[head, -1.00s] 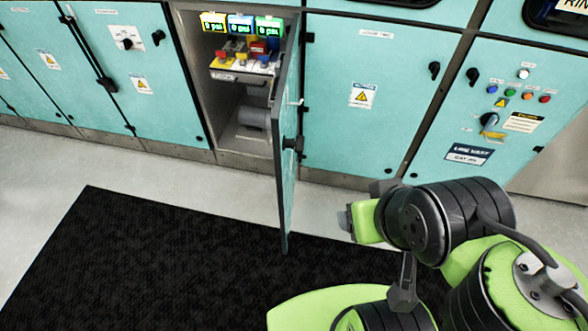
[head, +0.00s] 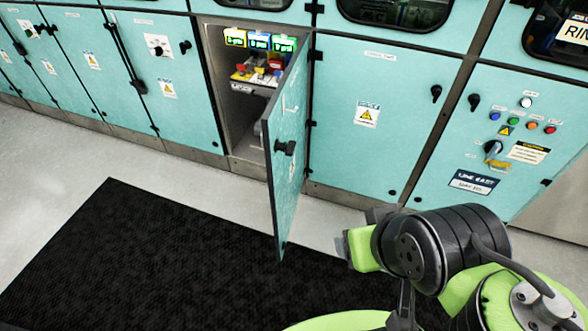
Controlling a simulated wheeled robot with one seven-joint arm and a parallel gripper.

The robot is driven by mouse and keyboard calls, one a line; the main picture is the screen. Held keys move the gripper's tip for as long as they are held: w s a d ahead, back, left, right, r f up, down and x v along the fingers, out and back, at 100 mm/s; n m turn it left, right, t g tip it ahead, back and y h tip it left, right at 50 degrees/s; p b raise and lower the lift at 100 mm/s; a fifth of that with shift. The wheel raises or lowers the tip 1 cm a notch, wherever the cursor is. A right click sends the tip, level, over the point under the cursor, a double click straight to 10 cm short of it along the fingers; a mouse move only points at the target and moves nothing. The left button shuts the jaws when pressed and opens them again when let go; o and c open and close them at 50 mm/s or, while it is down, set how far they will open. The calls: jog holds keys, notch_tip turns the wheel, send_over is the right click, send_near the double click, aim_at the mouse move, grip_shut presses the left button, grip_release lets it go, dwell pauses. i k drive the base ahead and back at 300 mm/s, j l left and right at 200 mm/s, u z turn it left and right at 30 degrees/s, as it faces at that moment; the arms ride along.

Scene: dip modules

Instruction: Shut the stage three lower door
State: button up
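One lower cabinet door (head: 287,160) stands ajar, swung out over the floor and hinged on its right side. It is teal with a black handle (head: 286,147) near its free left edge. I cannot read a stage label on it. Behind it the open compartment (head: 228,100) shows several lit green and yellow displays and red and yellow parts. My gripper (head: 345,250) is to the right of the door, at the end of my green and black arm, apart from the door. Its fingers are mostly hidden by the arm, so its opening is unclear.
A black mat (head: 130,260) lies on the pale floor before the cabinets. Closed teal doors stand on both sides, including one with a warning label (head: 367,114). A control panel (head: 505,130) with buttons is at the right. The floor left of the door is clear.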

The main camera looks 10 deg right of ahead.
aim_at(284, 195)
jog(key=i+u, duration=0.2)
jog(key=u, duration=0.25)
jog(key=i+u, duration=0.2)
jog(key=u, duration=0.25)
jog(key=i+l+u, duration=0.15)
jog(key=u, duration=0.3)
